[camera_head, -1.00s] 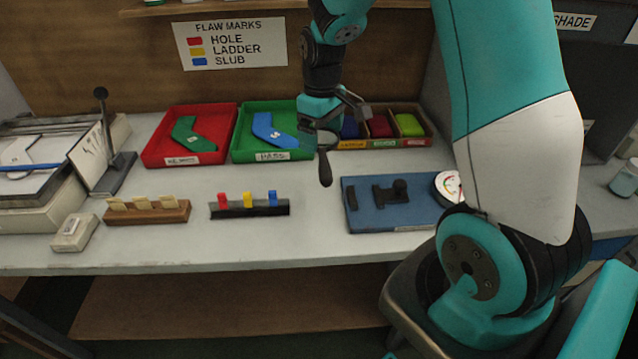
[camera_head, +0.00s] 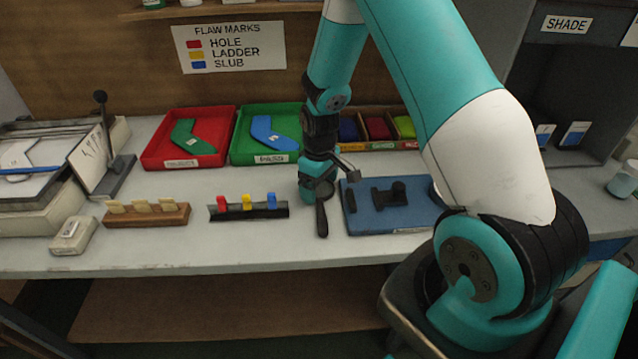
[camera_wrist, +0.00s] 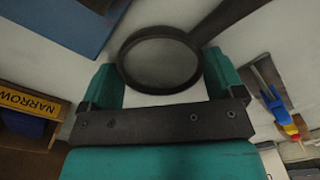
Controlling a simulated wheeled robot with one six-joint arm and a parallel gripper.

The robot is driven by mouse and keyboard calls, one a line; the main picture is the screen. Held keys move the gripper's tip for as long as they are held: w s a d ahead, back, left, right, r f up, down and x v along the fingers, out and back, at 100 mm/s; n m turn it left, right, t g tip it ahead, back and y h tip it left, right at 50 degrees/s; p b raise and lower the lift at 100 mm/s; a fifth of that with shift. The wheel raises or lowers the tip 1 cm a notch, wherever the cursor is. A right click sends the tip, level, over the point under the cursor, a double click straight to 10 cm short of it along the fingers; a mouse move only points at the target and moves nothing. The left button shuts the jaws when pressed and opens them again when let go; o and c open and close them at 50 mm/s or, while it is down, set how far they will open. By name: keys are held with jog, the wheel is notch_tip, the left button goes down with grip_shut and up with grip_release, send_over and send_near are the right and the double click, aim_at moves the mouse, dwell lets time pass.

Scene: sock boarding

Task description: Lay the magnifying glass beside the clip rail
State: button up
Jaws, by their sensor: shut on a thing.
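The magnifying glass (camera_head: 322,218) has a dark handle and a round dark rim. It is at my gripper (camera_head: 318,190), its handle toward the bench's front edge. In the wrist view the round lens (camera_wrist: 160,62) sits between the two teal fingers of my gripper (camera_wrist: 162,80), which are shut on it. The clip rail (camera_head: 249,211) is a black bar with red, yellow and blue clips, just left of the glass with a small gap. Part of it shows at the right of the wrist view (camera_wrist: 272,92). Whether the glass touches the bench is hard to tell.
A blue board (camera_head: 385,222) with black fittings lies close on the right. A wooden block with cream tags (camera_head: 146,215) is left of the rail. Red (camera_head: 158,160) and green (camera_head: 240,158) trays stand behind. The bench in front of the rail is clear.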

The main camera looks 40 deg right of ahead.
jog(key=shift+f, duration=0.2)
jog(key=o, duration=0.8)
jog(key=shift+r, duration=0.55)
notch_tip(320, 180, up, 11)
jog(key=s+a+r, duration=0.2)
jog(key=a+r, duration=0.3)
jog(key=a, duration=0.1)
jog(key=s+a+r+n+y, duration=0.1)
jog(key=s+a+r, duration=0.2)
jog(key=s+a, duration=0.2)
jog(key=s+a+r+n+y, duration=0.1)
jog(key=s+a+r, duration=0.2)
jog(key=s+a, duration=0.3)
jog(key=s+a+r+n+y, duration=0.1)
jog(key=s+a+r+y, duration=0.1)
jog(key=s+a, duration=0.3)
jog(key=shift+s+a+r+n+b, duration=0.1)
jog(key=shift+s+r, duration=0.05)
jog(key=shift+s, duration=0.55)
jog(key=shift+s+a+r+n+b, duration=0.1)
jog(key=shift+s+r, duration=0.1)
jog(key=shift+s, duration=0.55)
jog(key=shift+s+a+r+n+b, duration=0.1)
jog(key=shift+s+r, duration=0.05)
jog(key=shift+s, duration=0.55)
